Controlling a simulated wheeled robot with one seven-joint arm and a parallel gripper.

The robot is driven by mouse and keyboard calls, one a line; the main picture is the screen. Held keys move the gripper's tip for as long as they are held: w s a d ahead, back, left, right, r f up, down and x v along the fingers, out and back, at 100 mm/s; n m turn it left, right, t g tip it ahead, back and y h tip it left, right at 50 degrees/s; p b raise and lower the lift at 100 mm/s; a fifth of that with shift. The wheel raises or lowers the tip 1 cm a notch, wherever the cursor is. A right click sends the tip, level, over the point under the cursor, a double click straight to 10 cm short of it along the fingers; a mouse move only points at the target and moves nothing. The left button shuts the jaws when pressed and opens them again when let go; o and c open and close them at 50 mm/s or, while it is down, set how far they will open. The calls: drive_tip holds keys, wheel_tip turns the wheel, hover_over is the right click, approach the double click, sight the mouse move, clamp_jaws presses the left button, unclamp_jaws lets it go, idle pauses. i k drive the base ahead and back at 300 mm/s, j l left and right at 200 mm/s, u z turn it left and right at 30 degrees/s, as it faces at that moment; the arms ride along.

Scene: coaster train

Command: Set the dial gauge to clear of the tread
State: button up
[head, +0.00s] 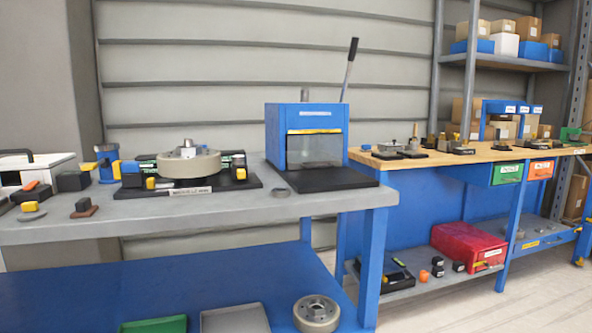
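A wheel with a pale tread (188,163) lies flat on a black fixture (140,192) on the grey-topped bench, with a metal hub piece on top of it. I cannot make out a dial gauge for certain. A small blue and black device (107,162) stands just left of the fixture, and yellow-marked black blocks sit around the wheel. Whether any of these is the gauge, or touches the tread, is too small to tell. My gripper is not in view.
A blue press (307,113) with a raised lever stands right of the fixture. Another wheel (316,312) lies on the lower shelf. A wooden-topped bench (400,169) with tools and a red case (468,245) are at right.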

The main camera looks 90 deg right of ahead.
sight(239, 168)
drive_tip(key=k+l+z, duration=0.15)
drive_tip(key=l+z, duration=0.25)
drive_tip(key=k+l+z, duration=0.15)
drive_tip(key=z, duration=0.3)
drive_tip(key=l+z, duration=0.55)
drive_tip(key=l, duration=1.35)
drive_tip(key=k, duration=0.05)
